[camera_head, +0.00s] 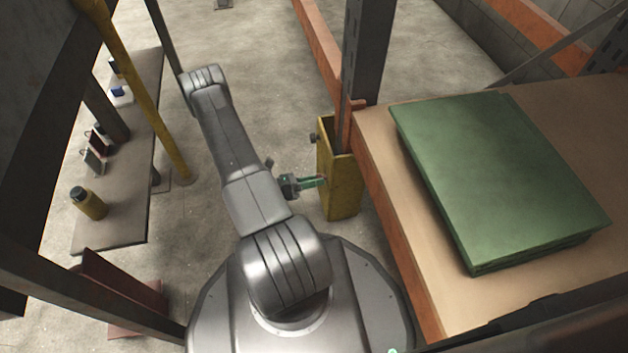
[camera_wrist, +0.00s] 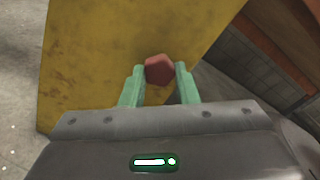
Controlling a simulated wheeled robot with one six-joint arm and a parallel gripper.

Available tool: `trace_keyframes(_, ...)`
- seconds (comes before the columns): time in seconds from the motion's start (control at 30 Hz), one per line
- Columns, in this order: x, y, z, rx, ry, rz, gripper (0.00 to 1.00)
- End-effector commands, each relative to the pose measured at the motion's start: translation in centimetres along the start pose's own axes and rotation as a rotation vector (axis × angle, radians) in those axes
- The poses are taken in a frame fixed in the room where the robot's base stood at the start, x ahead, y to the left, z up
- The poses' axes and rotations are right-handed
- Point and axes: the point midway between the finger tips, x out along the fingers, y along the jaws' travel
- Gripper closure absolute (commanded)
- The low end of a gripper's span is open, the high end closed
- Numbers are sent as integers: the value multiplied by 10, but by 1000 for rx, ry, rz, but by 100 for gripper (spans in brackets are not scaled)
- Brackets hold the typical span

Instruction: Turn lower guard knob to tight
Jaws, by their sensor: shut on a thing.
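The yellow guard (camera_head: 342,185) stands upright at the foot of the rack post in the head view. Its worn yellow face (camera_wrist: 95,60) fills much of the wrist view. A red, faceted knob (camera_wrist: 159,69) sits on that face, between the green fingertips of my gripper (camera_wrist: 160,72). My gripper is shut on the knob. In the head view my gripper (camera_head: 318,182) reaches right to the guard's left side, and the knob is barely visible there. Another dark knob (camera_head: 314,138) sticks out higher on the guard's left edge. I cannot read any tight marking.
A wooden shelf with an orange beam (camera_head: 381,205) is right of the guard and carries green boards (camera_head: 500,170). A yellow pole (camera_head: 145,95) stands beside the bench. Concrete floor (camera_head: 270,90) is open beyond.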

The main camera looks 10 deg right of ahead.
Motion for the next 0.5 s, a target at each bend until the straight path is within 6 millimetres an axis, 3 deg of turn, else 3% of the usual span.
trace_keyframes(0.5,0,2,1,492,0,1,95)
